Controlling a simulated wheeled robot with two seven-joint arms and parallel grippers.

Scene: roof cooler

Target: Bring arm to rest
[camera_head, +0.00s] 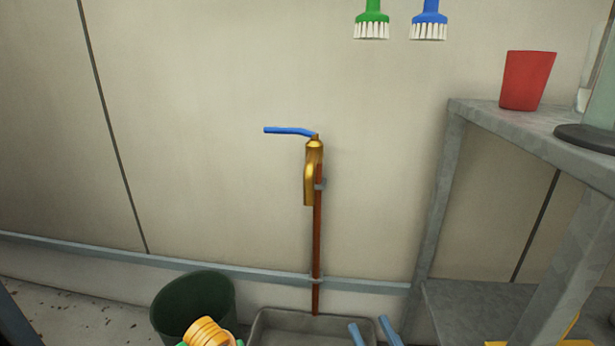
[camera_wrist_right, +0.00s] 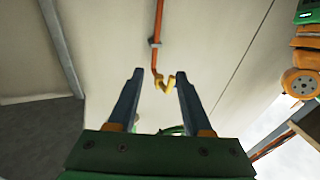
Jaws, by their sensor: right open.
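My right gripper (camera_head: 370,326) shows at the bottom edge of the head view as two blue fingers, in front of the grey basin. In the right wrist view the gripper (camera_wrist_right: 159,74) has its fingers wide apart, with nothing held between them. The brass tap (camera_head: 314,170) and its copper pipe (camera_head: 317,240) stand against the wall, above and behind the fingers, apart from them. The tap's blue lever (camera_head: 289,131) points left. My left gripper is not in view. An orange and green part of my arm shows at the bottom edge.
A dark green bucket (camera_head: 188,303) stands left of the grey basin (camera_head: 285,318). A metal shelf (camera_head: 489,117) on the right carries a red cup (camera_head: 527,80). A green brush (camera_head: 371,25) and a blue brush (camera_head: 429,25) hang on the wall.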

